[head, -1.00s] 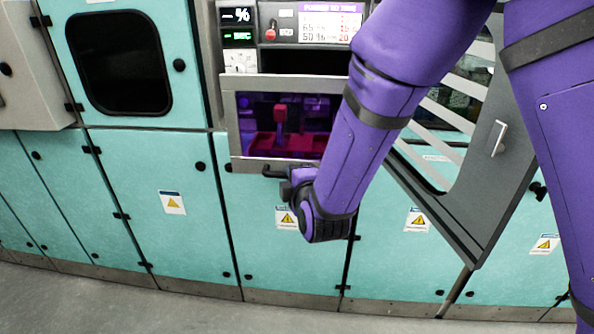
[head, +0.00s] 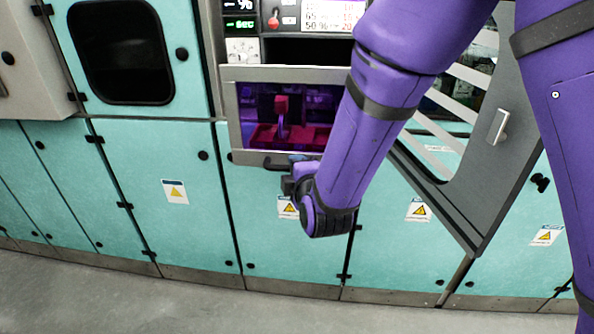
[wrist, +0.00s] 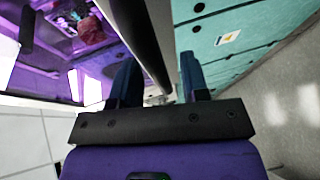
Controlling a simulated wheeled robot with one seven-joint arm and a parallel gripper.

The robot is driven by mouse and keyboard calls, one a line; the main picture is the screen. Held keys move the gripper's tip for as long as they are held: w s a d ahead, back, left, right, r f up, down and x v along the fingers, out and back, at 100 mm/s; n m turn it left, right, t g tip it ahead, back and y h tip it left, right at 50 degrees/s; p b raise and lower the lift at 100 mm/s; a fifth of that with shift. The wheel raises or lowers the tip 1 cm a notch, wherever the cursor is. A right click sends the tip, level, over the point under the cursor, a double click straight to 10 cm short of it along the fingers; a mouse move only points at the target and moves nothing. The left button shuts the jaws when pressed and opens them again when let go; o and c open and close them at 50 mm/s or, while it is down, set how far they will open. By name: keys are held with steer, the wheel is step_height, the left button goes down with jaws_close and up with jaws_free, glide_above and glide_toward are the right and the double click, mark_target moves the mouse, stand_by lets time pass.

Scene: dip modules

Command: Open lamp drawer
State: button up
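The lamp drawer (head: 234,110) has a grey frame around a window lit purple, with a red object behind it. It seems to stand a little proud of the panel above; I cannot tell how far. Its dark bar handle (head: 274,163) runs along the bottom edge. My gripper (head: 291,178) is at the right part of this handle, below the frame, its fingertips largely hidden by my wrist. Contact with the handle cannot be made out.
Teal cabinet doors (head: 160,220) with knobs and warning labels lie below and left. A grey slatted door (head: 490,180) stands open at the right, close to my arm. The control panel (head: 270,18) is above the drawer. The floor (head: 120,295) in front is clear.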

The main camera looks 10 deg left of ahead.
steer(key=v, duration=0.7)
steer(key=shift+s, duration=0.2)
steer(key=shift+d, duration=0.15)
